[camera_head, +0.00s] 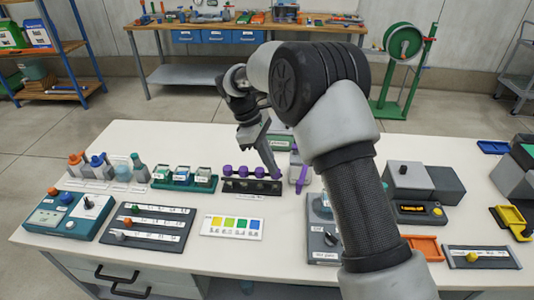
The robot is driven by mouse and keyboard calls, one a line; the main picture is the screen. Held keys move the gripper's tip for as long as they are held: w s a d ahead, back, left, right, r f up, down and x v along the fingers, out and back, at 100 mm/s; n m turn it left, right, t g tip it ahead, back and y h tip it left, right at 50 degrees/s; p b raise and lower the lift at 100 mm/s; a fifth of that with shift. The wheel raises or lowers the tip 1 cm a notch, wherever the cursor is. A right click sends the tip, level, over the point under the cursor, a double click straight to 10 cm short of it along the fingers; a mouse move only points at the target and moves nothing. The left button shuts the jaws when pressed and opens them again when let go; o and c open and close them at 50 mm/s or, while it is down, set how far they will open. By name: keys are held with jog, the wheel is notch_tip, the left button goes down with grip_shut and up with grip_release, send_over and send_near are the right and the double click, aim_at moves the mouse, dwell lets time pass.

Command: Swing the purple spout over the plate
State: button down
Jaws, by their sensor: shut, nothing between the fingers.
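A purple bar-like part (301,178), which looks like the spout, stands near the middle of the white table, just left of my forearm. My gripper (274,173) points down beside it on its left, fingers shut and empty. Its tips are at the right end of a dark rack (250,186) with a row of purple knobs (243,171). I cannot tell whether the tips touch a knob. I cannot surely pick out the plate. A green-edged flat item (280,142) lies behind the gripper, partly hidden by the arm.
Bottles (122,170) and a green rack of jars (184,178) stand to the left. A slider panel (148,222) and a colour card (232,226) lie in front. Grey blocks (408,180) stand right of my arm. The table's back left is clear.

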jog(key=s+d+f, duration=0.1)
jog(key=d+f, duration=0.2)
jog(key=d, duration=0.2)
jog(key=shift+s+d, duration=0.1)
jog(key=shift+d, duration=0.1)
dwell(0.3)
jog(key=s+d+n+t+p, duration=0.1)
jog(key=d+n+t+p, duration=0.1)
jog(key=d+n, duration=0.4)
jog(key=shift+d+t, duration=0.3)
jog(key=shift+d, duration=2.1)
